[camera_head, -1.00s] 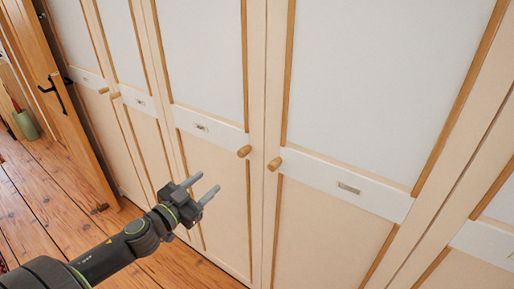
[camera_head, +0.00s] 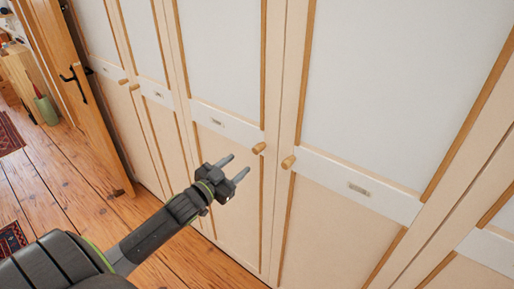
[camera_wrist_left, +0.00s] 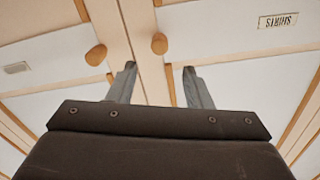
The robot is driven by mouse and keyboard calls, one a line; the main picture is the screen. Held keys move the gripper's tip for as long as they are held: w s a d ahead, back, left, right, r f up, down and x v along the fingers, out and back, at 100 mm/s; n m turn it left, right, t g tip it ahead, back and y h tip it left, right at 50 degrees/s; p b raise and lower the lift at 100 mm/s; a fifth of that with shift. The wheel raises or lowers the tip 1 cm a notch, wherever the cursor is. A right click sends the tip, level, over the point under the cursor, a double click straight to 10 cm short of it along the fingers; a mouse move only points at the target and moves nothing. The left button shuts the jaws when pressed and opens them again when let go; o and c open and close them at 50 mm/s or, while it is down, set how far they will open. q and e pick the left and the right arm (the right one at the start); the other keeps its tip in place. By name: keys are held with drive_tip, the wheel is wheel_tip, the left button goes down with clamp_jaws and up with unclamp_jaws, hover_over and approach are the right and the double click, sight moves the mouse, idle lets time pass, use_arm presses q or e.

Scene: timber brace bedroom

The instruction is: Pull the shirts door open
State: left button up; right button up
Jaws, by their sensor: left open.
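The shirts door (camera_head: 222,60) is a tall cream panel with a white upper part and wooden trim, and it looks shut. Its label (camera_wrist_left: 278,20) reads upside down in the left wrist view. Its round wooden knob (camera_head: 258,148) is at the door's right edge, and in the left wrist view the knob (camera_wrist_left: 160,43) shows beyond the fingers. My left gripper (camera_head: 240,163) is open and empty, just left of and below this knob in the head view. In the wrist view its fingers (camera_wrist_left: 160,68) point toward the doors, with nothing between them. My right gripper is out of view.
The neighbouring door on the right has a similar knob (camera_head: 289,161) close beside the shirts knob, and its own label (camera_head: 358,189). More wardrobe doors run to the left. A wooden room door (camera_head: 88,125) with a black handle stands far left. Plank floor (camera_head: 70,170) lies open there.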

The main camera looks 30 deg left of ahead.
sight(255, 152)
use_arm(q)
drive_tip(key=w, duration=0.3)
drive_tip(key=w+b, duration=0.1)
drive_tip(key=w, duration=0.2)
drive_tip(key=w+b, duration=0.1)
drive_tip(key=w, duration=0.2)
drive_tip(key=shift+d+f, duration=0.15)
drive_tip(key=shift+d, duration=0.25)
drive_tip(key=shift+w, duration=0.7)
clamp_jaws()
